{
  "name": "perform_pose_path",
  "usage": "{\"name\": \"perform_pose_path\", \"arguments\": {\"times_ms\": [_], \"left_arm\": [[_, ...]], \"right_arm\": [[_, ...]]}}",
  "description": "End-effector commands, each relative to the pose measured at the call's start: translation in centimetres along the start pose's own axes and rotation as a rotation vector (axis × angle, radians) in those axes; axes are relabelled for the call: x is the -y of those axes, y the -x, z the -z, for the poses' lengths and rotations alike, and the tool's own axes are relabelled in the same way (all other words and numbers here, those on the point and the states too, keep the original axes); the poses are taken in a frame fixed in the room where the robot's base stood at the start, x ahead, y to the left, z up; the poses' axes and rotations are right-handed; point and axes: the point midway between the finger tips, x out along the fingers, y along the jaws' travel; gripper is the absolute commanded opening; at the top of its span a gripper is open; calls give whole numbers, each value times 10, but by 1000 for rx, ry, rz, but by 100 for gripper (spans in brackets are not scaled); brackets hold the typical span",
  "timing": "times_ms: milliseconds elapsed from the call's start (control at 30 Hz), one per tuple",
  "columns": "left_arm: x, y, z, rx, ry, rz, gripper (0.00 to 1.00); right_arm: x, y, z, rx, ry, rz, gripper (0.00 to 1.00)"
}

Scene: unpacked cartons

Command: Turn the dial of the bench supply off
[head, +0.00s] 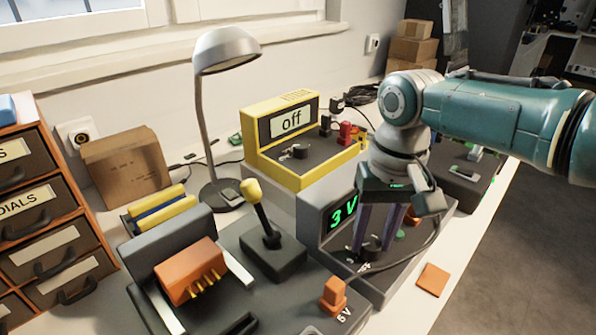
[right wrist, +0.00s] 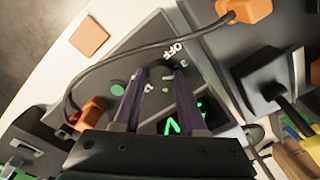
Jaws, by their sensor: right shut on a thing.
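The bench supply (head: 312,222) is a grey box on the bench with a lit green "3 V" display (head: 343,213). Its dark dial (head: 371,248) sits on the sloped panel below the display. My right gripper (head: 374,240) reaches down from above with its fingers shut on the dial. In the right wrist view, the fingertips of my right gripper (right wrist: 160,76) are on either side of the dial (right wrist: 158,71), and a white "OFF" label (right wrist: 174,51) shows beside it. The fingers hide part of the dial and of the display. My left gripper is not in view.
A yellow unit (head: 275,169) reading "off" stands behind the supply. A black lever with a yellow knob (head: 251,190) and an orange plug (head: 333,294) are at left and front. An orange square (head: 433,279) lies at right.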

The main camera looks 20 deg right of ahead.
Motion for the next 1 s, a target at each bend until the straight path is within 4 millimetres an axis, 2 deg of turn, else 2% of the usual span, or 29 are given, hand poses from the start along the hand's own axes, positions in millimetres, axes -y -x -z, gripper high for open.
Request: {"name": "perform_pose_path", "arguments": {"times_ms": [600,1000], "left_arm": [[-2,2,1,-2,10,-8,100],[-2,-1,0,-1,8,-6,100]], "right_arm": [[1,0,1,31,577,1,0],[2,0,1,45,853,1,0]]}}
